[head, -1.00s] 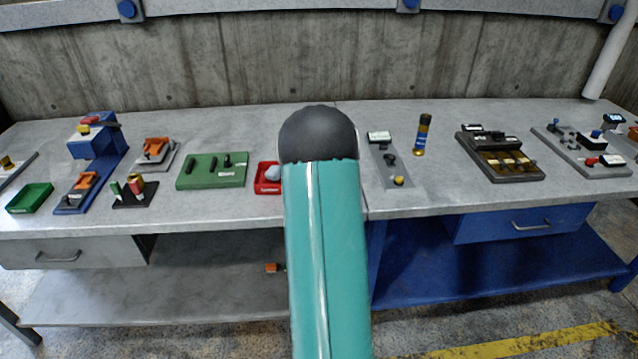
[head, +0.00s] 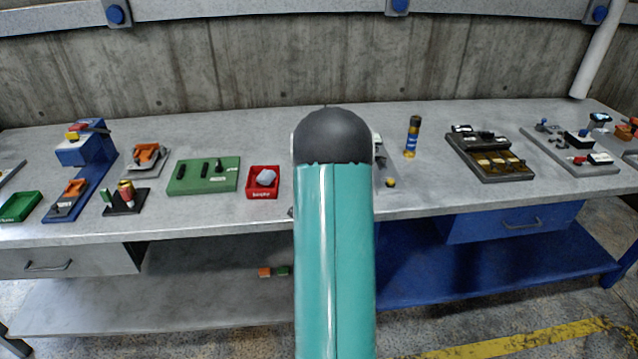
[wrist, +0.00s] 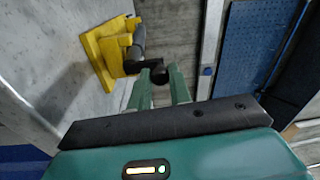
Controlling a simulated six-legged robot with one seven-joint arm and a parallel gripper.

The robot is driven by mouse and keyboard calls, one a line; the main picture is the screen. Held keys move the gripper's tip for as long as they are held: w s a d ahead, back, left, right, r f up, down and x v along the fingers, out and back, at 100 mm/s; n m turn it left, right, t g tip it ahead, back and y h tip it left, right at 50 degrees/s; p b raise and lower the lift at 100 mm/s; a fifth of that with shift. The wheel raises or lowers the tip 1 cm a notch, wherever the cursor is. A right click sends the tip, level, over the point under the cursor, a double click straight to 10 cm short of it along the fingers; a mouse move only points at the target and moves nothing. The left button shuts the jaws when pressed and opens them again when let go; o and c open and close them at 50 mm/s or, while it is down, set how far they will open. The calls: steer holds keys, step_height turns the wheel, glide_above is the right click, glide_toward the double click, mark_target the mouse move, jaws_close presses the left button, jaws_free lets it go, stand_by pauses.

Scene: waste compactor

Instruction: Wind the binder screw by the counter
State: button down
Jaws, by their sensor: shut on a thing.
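In the wrist view a yellow bracket (wrist: 108,50) stands on a grey surface. A dark cylinder (wrist: 138,38) runs through it, and a short dark arm (wrist: 140,66) reaches from it to a small black knob. My gripper (wrist: 158,76), with green fingers, is shut on this black knob. It looks like the crank of the binder screw, but the picture is too small to be sure. In the head view my arm hides the gripper and the bracket. A grey plate (head: 384,170) with a yellow-tipped part shows partly beside my arm; I cannot read any counter there.
A red tray (head: 250,190) with a grey lump and a green board (head: 184,184) lie left of my arm. A dark tube with a yellow base (head: 410,152) and a dark tray (head: 463,165) stand to the right. Bare bench top lies between them.

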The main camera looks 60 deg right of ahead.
steer(key=shift+s, duration=0.1)
steer(key=c, duration=1.3)
jaws_free()
steer(key=v, duration=1.3)
steer(key=shift+s+a, duration=0.25)
steer(key=shift+a, duration=0.05)
